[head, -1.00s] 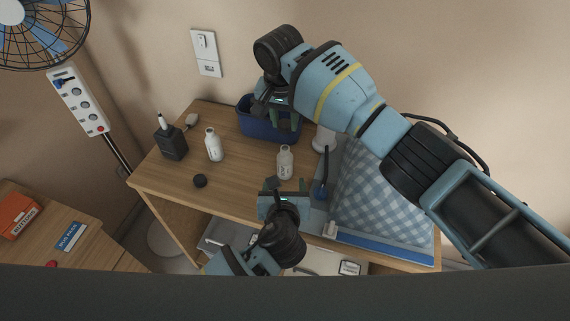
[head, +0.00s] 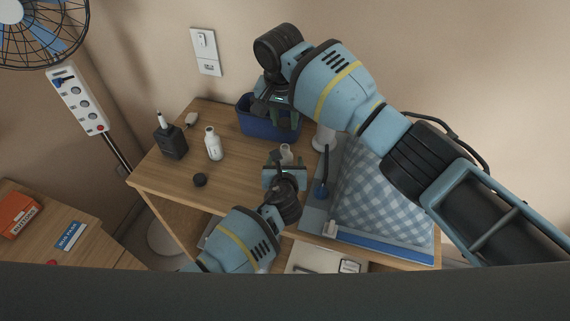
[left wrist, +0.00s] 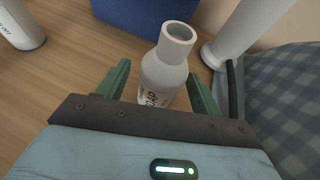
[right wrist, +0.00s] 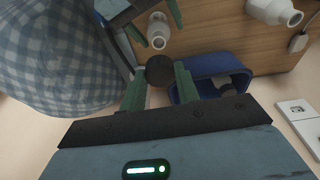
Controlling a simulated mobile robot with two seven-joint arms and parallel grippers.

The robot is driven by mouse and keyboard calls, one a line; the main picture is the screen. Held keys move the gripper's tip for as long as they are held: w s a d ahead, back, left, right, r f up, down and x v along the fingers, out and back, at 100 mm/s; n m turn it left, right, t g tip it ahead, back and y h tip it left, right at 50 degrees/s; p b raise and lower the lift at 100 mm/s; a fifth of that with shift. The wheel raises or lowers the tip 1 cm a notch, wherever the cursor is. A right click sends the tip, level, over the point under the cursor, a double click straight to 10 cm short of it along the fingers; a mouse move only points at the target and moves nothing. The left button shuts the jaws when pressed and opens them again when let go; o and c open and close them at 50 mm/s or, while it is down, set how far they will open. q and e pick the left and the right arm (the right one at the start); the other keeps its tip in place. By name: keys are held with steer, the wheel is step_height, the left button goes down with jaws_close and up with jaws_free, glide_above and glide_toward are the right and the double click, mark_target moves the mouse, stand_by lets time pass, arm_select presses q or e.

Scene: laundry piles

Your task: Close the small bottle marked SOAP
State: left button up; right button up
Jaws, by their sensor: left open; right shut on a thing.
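The small white SOAP bottle (left wrist: 165,75) stands upright with its neck open and bare; part of its label shows in the left wrist view. My left gripper (head: 284,162) is open, with its fingers on either side of the bottle, which hides its lower part in the head view. The bottle's open mouth also shows in the right wrist view (right wrist: 157,40). My right gripper (right wrist: 160,85) is shut on a dark round cap (right wrist: 159,69), held above the table near the blue bin. In the head view the right arm hides this cap.
A second white bottle without a cap (head: 213,144) and a black cap (head: 200,180) are on the wooden table (head: 235,190). The blue bin (head: 254,127) is behind, and checked cloth (head: 375,195) lies right.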

arm_select(q)
steer(key=shift+w+f, duration=0.15)
steer(key=shift+w, duration=0.25)
jaws_close()
arm_select(e)
glide_above(286, 146)
steer(key=shift+s+a+f, duration=0.1)
steer(key=shift+s+f, duration=0.05)
steer(key=shift+f, duration=1.1)
steer(key=shift+s+a+f, duration=0.1)
steer(key=shift+f, duration=1.15)
